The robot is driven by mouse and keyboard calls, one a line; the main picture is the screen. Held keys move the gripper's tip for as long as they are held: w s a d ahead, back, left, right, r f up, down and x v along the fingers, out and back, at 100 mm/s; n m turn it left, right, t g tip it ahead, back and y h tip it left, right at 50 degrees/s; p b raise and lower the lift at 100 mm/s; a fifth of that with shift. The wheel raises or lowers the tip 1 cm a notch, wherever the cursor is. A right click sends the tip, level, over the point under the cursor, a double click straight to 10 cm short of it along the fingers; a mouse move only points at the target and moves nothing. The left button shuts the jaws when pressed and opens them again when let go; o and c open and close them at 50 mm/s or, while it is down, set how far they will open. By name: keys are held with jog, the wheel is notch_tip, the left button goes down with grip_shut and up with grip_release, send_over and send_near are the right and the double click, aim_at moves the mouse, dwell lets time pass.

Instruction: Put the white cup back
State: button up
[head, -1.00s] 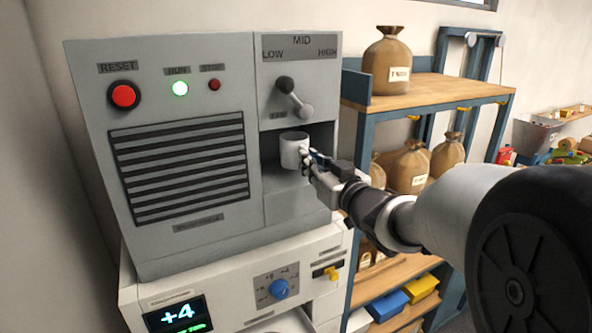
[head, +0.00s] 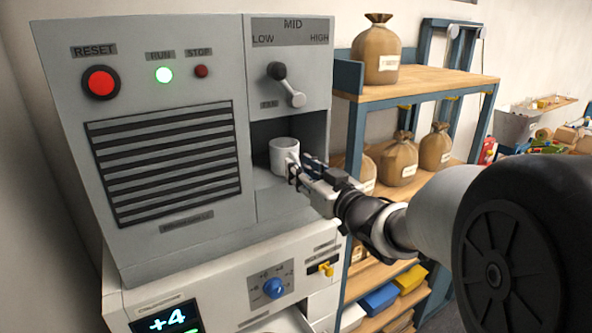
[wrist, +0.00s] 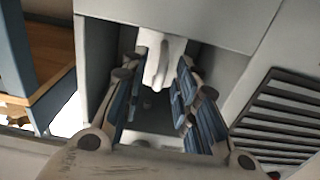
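The white cup (head: 284,156) is upright in the recess at the right of the grey machine and appears to stand on the recess floor. Its handle side faces my gripper (head: 304,172). In the wrist view the cup's handle (wrist: 157,66) lies between the fingers of my gripper (wrist: 160,100). The two fingers are spread apart, with a gap on each side of the handle, so my gripper is open. The cup's far side is hidden.
The grey machine (head: 170,215) has a lever (head: 287,86) above the recess, and the recess walls are close to the cup. A shelf (head: 425,85) with brown sacks stands to the right. A white unit (head: 232,286) with a +4 display is below.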

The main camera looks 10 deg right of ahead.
jog(key=shift+w+a, duration=0.1)
jog(key=shift+w, duration=0.05)
jog(key=v, duration=1.2)
jog(key=shift+r+b, duration=0.2)
jog(key=shift+b, duration=0.1)
